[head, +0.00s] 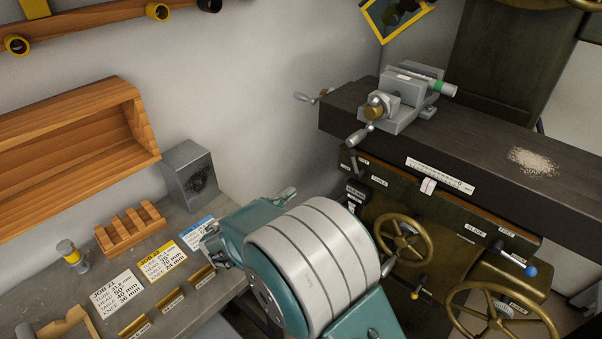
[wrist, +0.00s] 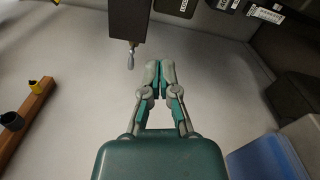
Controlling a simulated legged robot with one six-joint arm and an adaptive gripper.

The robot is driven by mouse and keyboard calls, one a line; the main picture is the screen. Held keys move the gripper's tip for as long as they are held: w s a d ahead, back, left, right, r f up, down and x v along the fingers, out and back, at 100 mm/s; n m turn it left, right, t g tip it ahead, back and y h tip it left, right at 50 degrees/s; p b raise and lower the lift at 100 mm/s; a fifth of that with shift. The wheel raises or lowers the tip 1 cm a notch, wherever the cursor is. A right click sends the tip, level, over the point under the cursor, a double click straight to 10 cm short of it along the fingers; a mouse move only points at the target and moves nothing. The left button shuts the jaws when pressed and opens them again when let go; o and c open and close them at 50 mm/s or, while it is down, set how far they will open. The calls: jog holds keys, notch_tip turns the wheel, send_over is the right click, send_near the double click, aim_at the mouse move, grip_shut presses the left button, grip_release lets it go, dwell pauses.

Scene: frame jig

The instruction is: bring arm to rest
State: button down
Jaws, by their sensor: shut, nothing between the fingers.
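My gripper (wrist: 160,72) shows in the wrist view with its two grey and teal fingers brought together at the tips. Nothing is held between them. A pale wall lies behind the fingers. In the head view my teal and white arm fills the lower middle, folded between the workbench and the milling machine. The fingertips are hard to make out there, as the thick white arm link covers much of that area.
The workbench (head: 190,300) at left holds job cards (head: 170,260), a slotted wooden block (head: 130,228) and a grey box (head: 190,175). A wooden shelf (head: 70,155) hangs above. The machine table (head: 480,150) at right carries a vise (head: 405,95) and pale chips (head: 533,162).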

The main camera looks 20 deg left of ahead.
jog(key=s+d+r+m+g+h, duration=0.1)
jog(key=d+r+m+g, duration=0.2)
jog(key=d, duration=0.6)
jog(key=s+d+r+m+g, duration=0.2)
jog(key=d+g, duration=0.2)
jog(key=d, duration=0.5)
jog(key=s+d+r+m+g+h, duration=0.1)
jog(key=d+r+m+g, duration=0.2)
jog(key=d, duration=0.6)
jog(key=s+d+m+y, duration=0.4)
jog(key=s, duration=0.5)
jog(key=s+d+r+m+g+y, duration=0.1)
jog(key=s+d+m+y, duration=0.3)
jog(key=s, duration=0.5)
jog(key=shift+s+d+r+y, duration=0.2)
jog(key=shift+s+d+y, duration=0.1)
jog(key=shift+d+y, duration=0.2)
